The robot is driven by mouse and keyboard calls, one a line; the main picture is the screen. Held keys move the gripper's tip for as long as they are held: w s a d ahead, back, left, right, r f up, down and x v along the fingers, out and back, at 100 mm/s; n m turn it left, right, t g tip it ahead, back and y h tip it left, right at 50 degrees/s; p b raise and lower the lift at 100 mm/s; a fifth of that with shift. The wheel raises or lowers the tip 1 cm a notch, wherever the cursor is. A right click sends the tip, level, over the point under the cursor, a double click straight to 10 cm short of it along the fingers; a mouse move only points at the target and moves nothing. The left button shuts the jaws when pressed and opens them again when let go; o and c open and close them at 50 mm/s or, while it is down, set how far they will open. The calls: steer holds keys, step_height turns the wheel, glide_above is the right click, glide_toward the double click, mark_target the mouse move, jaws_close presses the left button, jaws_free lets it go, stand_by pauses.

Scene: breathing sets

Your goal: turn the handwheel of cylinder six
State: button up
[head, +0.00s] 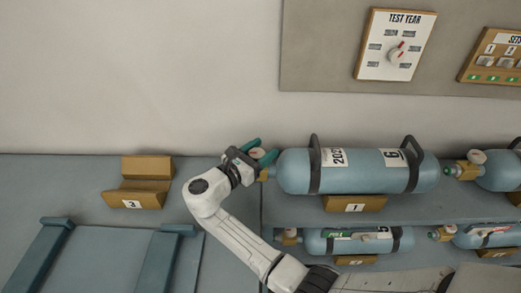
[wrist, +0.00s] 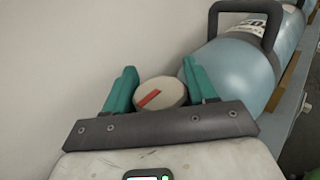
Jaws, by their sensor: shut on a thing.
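Cylinder six (head: 375,170) is a blue-grey bottle with dark carrying hoops, a "6" label and a "202…" label. It lies on its side on the upper shelf, in a cradle (head: 340,204) marked 1, valve end to the left. Its handwheel (wrist: 160,93) is a round cream knob with a red bar drawn slantwise across its face. My gripper (head: 258,152) has teal fingers, one on each side of the handwheel, and is shut on it. In the head view the fingers partly hide the wheel. The cylinder's shoulder (wrist: 225,70) shows right of the fingers in the wrist view.
An empty cradle (head: 140,186) marked 3 sits to the left. Another cylinder (head: 498,170) lies to the right, and more lie below. A test year dial (head: 396,56) and a second panel (head: 496,58) hang on the wall. The wall is close behind the valve.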

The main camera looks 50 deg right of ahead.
steer(key=shift+m+g, duration=0.4)
steer(key=shift+g, duration=0.3)
steer(key=o, duration=1)
steer(key=shift+c, duration=0.2)
steer(key=shift+a, duration=0.1)
steer(key=w+a+b, duration=0.1)
steer(key=a+b, duration=0.1)
steer(key=a, duration=0.8)
steer(key=shift+w+a, duration=0.2)
steer(key=shift+a, duration=0.1)
